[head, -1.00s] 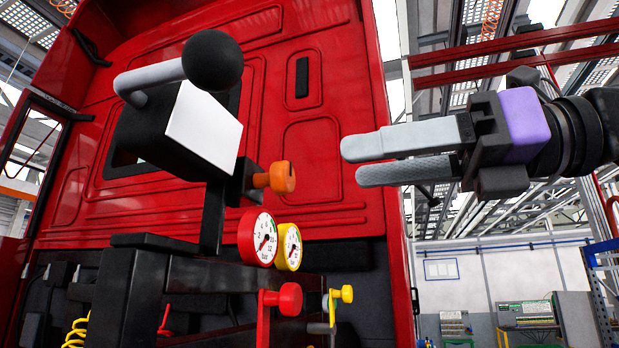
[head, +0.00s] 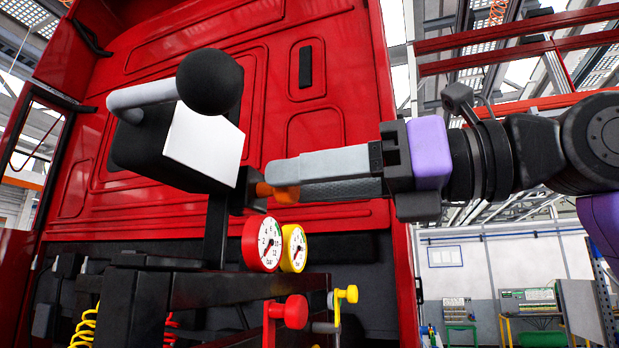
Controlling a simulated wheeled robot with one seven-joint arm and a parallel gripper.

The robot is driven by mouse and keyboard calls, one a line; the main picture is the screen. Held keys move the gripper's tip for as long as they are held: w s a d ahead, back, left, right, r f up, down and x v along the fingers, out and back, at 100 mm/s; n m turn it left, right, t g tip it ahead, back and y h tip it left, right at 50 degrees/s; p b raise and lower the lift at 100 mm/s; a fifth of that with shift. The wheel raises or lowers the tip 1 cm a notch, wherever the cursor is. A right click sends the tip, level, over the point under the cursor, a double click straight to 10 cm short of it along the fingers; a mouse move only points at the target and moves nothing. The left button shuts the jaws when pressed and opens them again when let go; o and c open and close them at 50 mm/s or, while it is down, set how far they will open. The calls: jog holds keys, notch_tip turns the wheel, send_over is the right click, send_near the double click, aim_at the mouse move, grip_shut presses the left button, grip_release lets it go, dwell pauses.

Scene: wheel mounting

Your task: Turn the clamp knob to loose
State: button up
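The clamp knob (head: 286,195) is orange and sits on a short orange stem at the right side of the black clamp bracket, below the white plate. My gripper (head: 284,183) reaches in from the right with its fingertips at the knob. The pale upper finger covers the knob's top from this view. The textured lower finger lies behind and right of the knob, so the knob appears between the two fingers. Whether the fingers press on it cannot be told.
A black ball-ended handle (head: 209,82) and a white plate (head: 202,143) stand just above left. Below are a red gauge (head: 262,244), a yellow gauge (head: 293,248), a red knob (head: 296,311) and a yellow knob (head: 351,293). The red cab panel (head: 345,60) is behind.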

grip_shut()
jog(key=shift+s+f+n+b, duration=0.1)
jog(key=shift+n+b, duration=1.05)
jog(key=shift+n, duration=2.95)
jog(key=shift+s+f+n+b, duration=0.1)
jog(key=shift+n+b, duration=1)
jog(key=shift+n, duration=3)
jog(key=shift+o, duration=1.1)
grip_release()
